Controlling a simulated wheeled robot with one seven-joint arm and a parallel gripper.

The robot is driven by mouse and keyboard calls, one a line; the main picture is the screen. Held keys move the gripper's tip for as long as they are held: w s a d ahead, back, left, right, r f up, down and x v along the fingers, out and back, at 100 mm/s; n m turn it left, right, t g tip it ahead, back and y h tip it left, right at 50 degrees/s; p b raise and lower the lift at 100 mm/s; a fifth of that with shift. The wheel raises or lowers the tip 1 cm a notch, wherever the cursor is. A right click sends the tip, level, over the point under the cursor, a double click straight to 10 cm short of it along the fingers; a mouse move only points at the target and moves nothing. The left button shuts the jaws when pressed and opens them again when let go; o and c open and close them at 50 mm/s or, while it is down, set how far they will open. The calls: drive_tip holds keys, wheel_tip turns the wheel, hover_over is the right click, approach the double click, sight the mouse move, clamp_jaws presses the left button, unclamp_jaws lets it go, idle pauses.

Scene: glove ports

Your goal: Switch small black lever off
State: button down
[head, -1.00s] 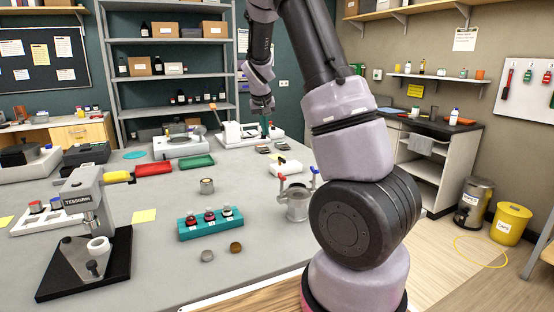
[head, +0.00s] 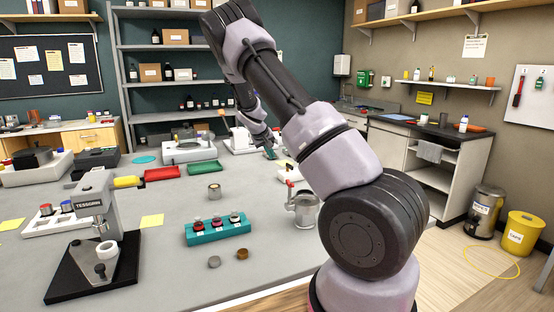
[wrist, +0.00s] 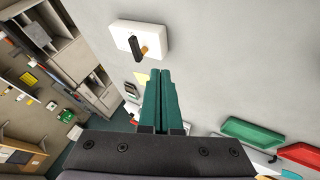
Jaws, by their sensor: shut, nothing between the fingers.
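The small black lever (wrist: 134,46) stands up from a white box (wrist: 152,30) near the top of the wrist view. A short orange-brown piece shows beside the lever's base. My gripper (wrist: 161,72) has teal fingers pressed together with nothing between them. In the wrist view its fingertips point towards the white box, below it in the picture and apart from the lever. In the head view my gripper (head: 270,153) is small and far off over the back of the table; my arm hides part of the area around it, and I cannot make out the lever there.
Red (head: 162,174) and green (head: 199,168) trays lie on the grey table (head: 165,262). A teal rack (head: 217,233) with several bottles, a metal pot (head: 305,210) and a black-based press (head: 92,270) stand nearer.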

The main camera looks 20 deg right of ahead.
sight(289, 168)
drive_tip(key=x, duration=0.8)
drive_tip(key=shift+w+d+f, duration=0.1)
drive_tip(key=shift+d+f, duration=0.15)
drive_tip(key=shift+f, duration=0.1)
drive_tip(key=d, duration=0.2)
drive_tip(key=shift+d+r, duration=0.1)
drive_tip(key=shift+d, duration=0.2)
drive_tip(key=shift+w+d, duration=0.1)
drive_tip(key=shift+d, duration=0.55)
